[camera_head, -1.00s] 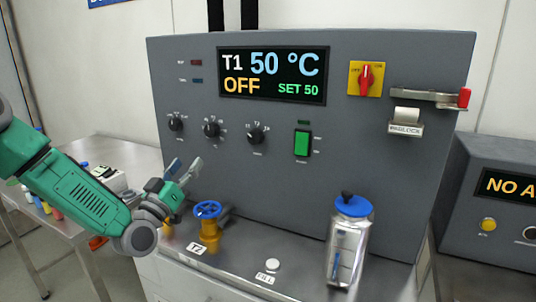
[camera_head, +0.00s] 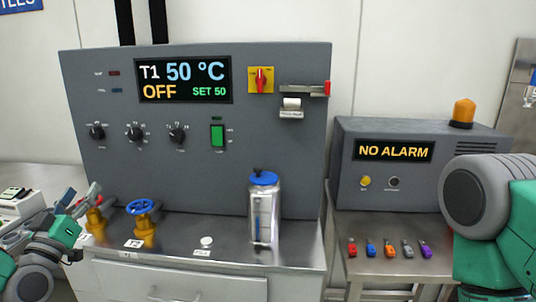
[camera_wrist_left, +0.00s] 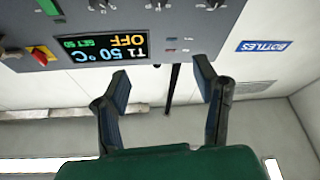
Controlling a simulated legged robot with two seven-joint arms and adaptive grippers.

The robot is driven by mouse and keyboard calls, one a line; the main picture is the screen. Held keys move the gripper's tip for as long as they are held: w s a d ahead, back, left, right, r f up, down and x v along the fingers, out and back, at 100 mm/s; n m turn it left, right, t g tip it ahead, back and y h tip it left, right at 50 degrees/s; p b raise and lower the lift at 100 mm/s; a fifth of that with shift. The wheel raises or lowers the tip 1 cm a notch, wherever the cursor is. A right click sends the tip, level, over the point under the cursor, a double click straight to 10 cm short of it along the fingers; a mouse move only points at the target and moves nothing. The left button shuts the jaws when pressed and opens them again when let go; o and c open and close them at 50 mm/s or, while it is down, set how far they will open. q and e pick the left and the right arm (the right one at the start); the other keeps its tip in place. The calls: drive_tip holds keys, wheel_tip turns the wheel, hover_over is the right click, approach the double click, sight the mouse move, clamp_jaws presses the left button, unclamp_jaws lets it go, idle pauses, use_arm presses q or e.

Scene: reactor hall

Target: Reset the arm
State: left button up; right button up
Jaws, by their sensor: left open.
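The grey panel (camera_head: 285,150) reads T1 50 °C, OFF, SET 50. A blue valve (camera_head: 143,208) and a blue-capped bottle (camera_head: 264,212) stand before it. An alarm box (camera_head: 350,180) reads NO ALARM; several coloured small items lie on the steel table (camera_head: 370,268) below it.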

use_arm(q)
drive_tip(key=s+d+f+m+g+h+b, duration=0.1)
drive_tip(key=s+d+f+g, duration=0.35)
drive_tip(key=f, duration=0.55)
drive_tip(key=s+d+f+m+g+h+b, duration=0.1)
drive_tip(key=s+d+f+g+b, duration=0.3)
drive_tip(key=f, duration=0.6)
drive_tip(key=s+d+f+m+g+h+p, duration=0.1)
drive_tip(key=s+d+f+g, duration=0.2)
drive_tip(key=d+f, duration=0.45)
drive_tip(key=s+f+g+y+b, duration=0.1)
drive_tip(key=s+f+g, duration=0.2)
drive_tip(key=s, duration=0.6)
drive_tip(key=s+f+g+b, duration=0.1)
drive_tip(key=s+f+g, duration=0.3)
drive_tip(key=s+f, duration=0.3)
drive_tip(key=s+a+f+g+y+b, duration=0.1)
drive_tip(key=s+f+g, duration=0.2)
drive_tip(key=s, duration=0.8)
wheel_tip(320, 180, down, 3)
drive_tip(key=shift+r+m+y, duration=0.15)
drive_tip(key=shift+m+y, duration=0.15)
use_arm(e)
wheel_tip(320, 180, down, 7)
drive_tip(key=shift+s, duration=0.2)
use_arm(q)
drive_tip(key=shift+w, duration=0.2)
